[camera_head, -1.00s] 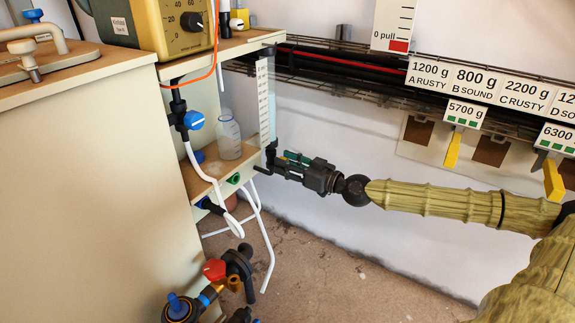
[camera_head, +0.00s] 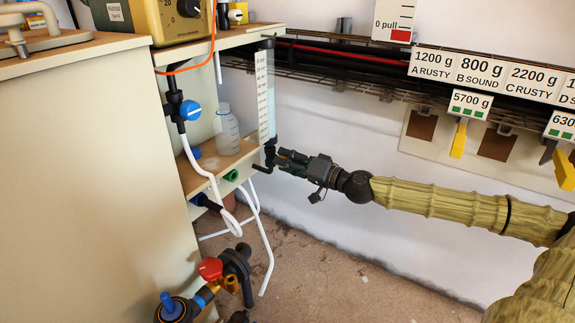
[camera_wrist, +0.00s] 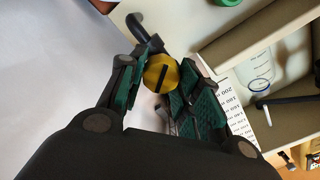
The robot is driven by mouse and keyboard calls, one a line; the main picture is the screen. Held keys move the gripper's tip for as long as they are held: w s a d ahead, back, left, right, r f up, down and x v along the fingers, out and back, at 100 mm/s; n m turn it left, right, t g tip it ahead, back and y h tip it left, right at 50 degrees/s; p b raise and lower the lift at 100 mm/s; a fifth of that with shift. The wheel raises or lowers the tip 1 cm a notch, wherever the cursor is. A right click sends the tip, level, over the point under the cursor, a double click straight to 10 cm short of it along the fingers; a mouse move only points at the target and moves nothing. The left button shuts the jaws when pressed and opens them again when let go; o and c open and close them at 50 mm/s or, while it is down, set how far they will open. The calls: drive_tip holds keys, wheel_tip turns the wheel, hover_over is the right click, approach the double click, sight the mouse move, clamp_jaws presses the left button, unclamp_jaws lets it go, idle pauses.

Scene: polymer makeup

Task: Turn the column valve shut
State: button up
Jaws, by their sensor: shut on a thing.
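The column (camera_head: 266,95) is a clear upright tube with a white printed scale, at the shelf's right end. A black outlet fitting (camera_head: 269,155) is at its foot. In the wrist view the column valve's round yellow knob (camera_wrist: 161,73) has a dark slot, slightly tilted in the picture. A black curved spout (camera_wrist: 141,28) shows just beyond it. My gripper (camera_head: 281,160), also in the wrist view (camera_wrist: 158,80), is shut on the knob, with green-padded fingers on both sides. In the head view my fingers hide the knob.
A translucent bottle (camera_head: 227,130) stands on the shelf left of the column. A blue valve (camera_head: 190,111) and white hose (camera_head: 192,160) are further left. A red-handled fitting (camera_head: 211,269) is below. A wire rack (camera_head: 340,75) runs along the wall above my arm.

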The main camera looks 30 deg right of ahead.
drive_tip(key=m+b, duration=0.1)
drive_tip(key=m, duration=0.2)
drive_tip(key=shift+d+f+m, duration=0.1)
drive_tip(key=shift+f+m, duration=0.05)
drive_tip(key=shift+m, duration=0.25)
drive_tip(key=shift+w+m+b, duration=0.1)
drive_tip(key=shift+m+b, duration=0.25)
drive_tip(key=shift+m, duration=1.35)
drive_tip(key=shift+d, duration=0.1)
drive_tip(key=o, duration=1)
drive_tip(key=v, duration=1.2)
